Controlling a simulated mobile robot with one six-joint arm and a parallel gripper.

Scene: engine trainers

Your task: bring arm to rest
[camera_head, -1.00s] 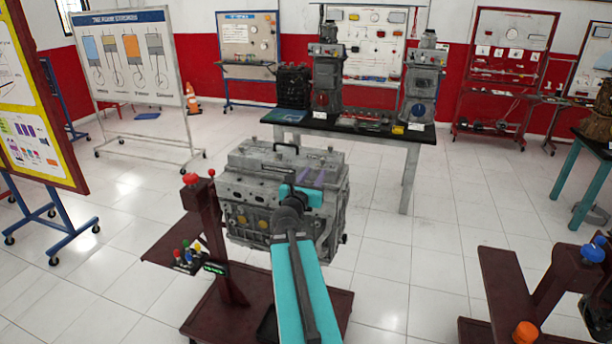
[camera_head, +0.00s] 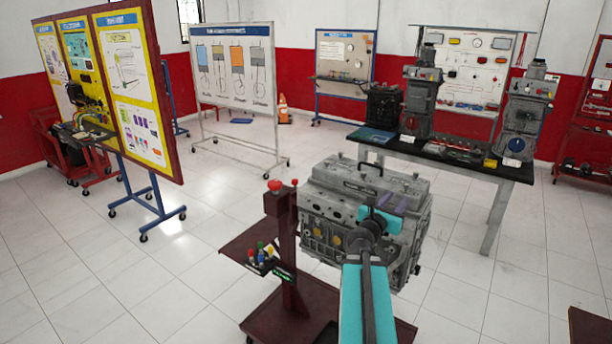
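My arm (camera_head: 367,300), teal with dark joints, reaches up from the bottom edge, right of the middle. Its far end lies in front of a grey engine block (camera_head: 325,205) on a dark red stand (camera_head: 290,250). The arm's end hides part of the block's front right side. I cannot tell whether the arm touches the block.
The stand has a side tray (camera_head: 240,252) with coloured parts and a low base. A black-topped table (camera_head: 450,160) with engine models stands behind right. Yellow display boards (camera_head: 140,100) stand left, a whiteboard (camera_head: 237,110) behind. White tiled floor is clear at left front.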

